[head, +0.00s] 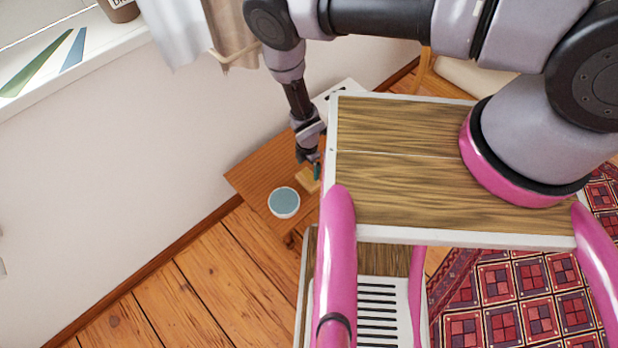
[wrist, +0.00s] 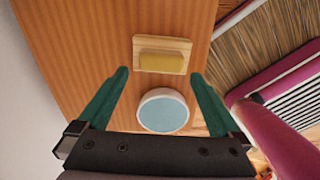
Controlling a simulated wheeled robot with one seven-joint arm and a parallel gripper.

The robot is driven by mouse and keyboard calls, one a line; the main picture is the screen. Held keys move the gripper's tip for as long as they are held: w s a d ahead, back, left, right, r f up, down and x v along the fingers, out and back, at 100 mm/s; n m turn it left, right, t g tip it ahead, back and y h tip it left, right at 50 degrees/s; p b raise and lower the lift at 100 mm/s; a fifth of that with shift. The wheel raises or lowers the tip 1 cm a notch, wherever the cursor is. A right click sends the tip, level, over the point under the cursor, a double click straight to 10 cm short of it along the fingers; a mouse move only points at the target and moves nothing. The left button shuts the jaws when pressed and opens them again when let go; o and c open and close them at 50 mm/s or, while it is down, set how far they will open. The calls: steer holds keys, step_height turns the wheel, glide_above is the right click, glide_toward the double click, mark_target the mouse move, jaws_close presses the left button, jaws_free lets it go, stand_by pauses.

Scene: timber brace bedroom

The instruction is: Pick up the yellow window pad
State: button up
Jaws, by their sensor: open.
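The yellow pad (wrist: 162,61) lies in a shallow light-wood tray (wrist: 138,45) on a wooden table (wrist: 90,25). In the head view the tray (head: 306,184) shows in part beside my gripper (head: 314,170); the pad is hard to make out there. My gripper's green fingers (wrist: 158,73) are spread wide with nothing between them. In the wrist view the pad appears just beyond the fingertips, roughly centred between them. The gripper is above the table; its exact height over the pad I cannot tell.
A round white dish with a blue-grey inside (wrist: 163,112) stands close to the tray; it also shows in the head view (head: 284,203). A white wall (head: 130,150) runs along the table's left side. My own pink-framed body is close on the right.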

mark_target(309, 174)
steer(key=shift+d+f, duration=0.15)
steer(key=shift+f, duration=2.8)
steer(key=c, duration=1.2)
steer(key=shift+r, duration=0.1)
step_height(309, 174, up, 10)
steer(key=shift+f, duration=0.1)
